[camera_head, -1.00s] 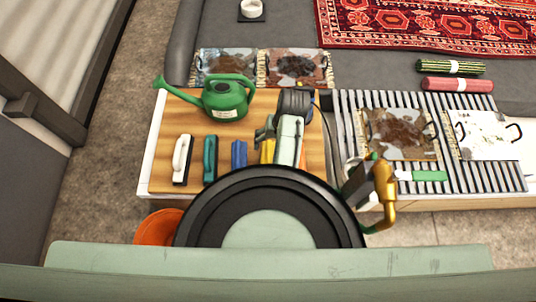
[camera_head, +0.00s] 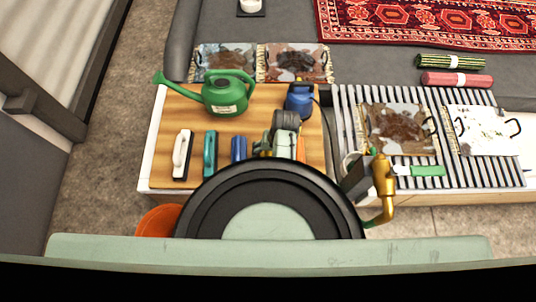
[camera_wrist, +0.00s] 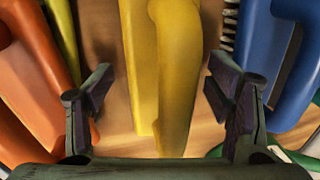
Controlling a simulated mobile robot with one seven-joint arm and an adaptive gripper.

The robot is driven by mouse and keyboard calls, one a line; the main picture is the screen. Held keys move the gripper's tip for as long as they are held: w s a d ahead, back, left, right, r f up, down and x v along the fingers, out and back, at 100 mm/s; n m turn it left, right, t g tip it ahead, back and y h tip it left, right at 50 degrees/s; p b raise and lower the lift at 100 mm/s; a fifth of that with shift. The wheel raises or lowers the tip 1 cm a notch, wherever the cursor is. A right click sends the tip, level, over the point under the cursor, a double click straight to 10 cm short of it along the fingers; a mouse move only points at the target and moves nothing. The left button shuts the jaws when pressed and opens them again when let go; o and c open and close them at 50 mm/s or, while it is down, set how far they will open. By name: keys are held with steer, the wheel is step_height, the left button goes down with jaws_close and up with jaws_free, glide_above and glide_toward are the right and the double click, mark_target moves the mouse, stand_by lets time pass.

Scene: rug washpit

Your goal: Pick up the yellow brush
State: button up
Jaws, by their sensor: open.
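The yellow brush (camera_wrist: 170,70) fills the middle of the wrist view, its handle running lengthwise between the two fingers of my gripper (camera_wrist: 160,95). The fingers are spread, one on each side of the handle, with gaps; I see no contact. In the head view my gripper (camera_head: 262,146) is over the front of the wooden board, and my arm hides most or all of the yellow brush there.
An orange brush (camera_wrist: 35,90) and a blue brush (camera_wrist: 268,50) flank the yellow one closely. On the board (camera_head: 180,108) also stand a teal brush (camera_head: 210,155), a white-handled brush (camera_head: 181,155), a green watering can (camera_head: 227,95) and a blue container (camera_head: 299,98).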

steer(key=shift+c, duration=0.2)
steer(key=c, duration=1.3)
step_height(320, 180, up, 10)
steer(key=shift+r, duration=0.1)
